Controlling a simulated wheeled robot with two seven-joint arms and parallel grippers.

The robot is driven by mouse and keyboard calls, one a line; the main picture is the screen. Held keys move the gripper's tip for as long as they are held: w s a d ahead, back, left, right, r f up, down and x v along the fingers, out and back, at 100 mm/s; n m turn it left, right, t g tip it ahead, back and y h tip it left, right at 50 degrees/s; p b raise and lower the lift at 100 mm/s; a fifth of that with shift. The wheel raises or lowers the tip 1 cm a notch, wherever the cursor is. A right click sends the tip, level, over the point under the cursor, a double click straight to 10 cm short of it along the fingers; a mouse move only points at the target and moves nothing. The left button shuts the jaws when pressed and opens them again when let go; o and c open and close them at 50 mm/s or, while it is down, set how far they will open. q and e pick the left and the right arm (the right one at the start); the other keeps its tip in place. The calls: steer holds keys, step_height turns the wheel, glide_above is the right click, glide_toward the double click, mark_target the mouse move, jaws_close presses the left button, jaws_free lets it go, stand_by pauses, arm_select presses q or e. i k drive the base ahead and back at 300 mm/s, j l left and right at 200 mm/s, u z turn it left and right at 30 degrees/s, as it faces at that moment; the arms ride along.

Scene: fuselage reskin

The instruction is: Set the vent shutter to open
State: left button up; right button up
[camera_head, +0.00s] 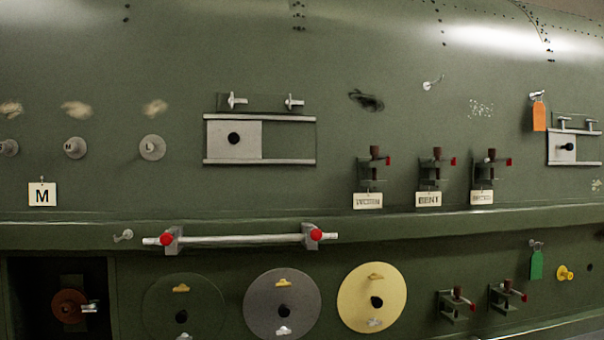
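Two sliding shutters show on the green fuselage wall, and I cannot tell from labels which is the vent shutter. The larger shutter (222,149) is a pale grey plate with a black knob (234,138), between two horizontal silver rails. It sits at the left end of the rails, and the right half between them shows dark green. The smaller shutter (555,153) at the right edge is a similar pale plate with a black knob, also toward the left of its rails. Neither of my grippers is in view.
Two silver pegs (238,101) stick out above the larger shutter. Below it, a silver bar (240,240) with red-knobbed brackets runs along a ledge (400,232). Several clamps with red tips (437,160) and hanging tags stand to the right. Round discs (356,296) and a dark recess (25,285) lie below.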

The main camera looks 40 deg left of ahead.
mark_target(225, 138)
steer(key=u, duration=1.55)
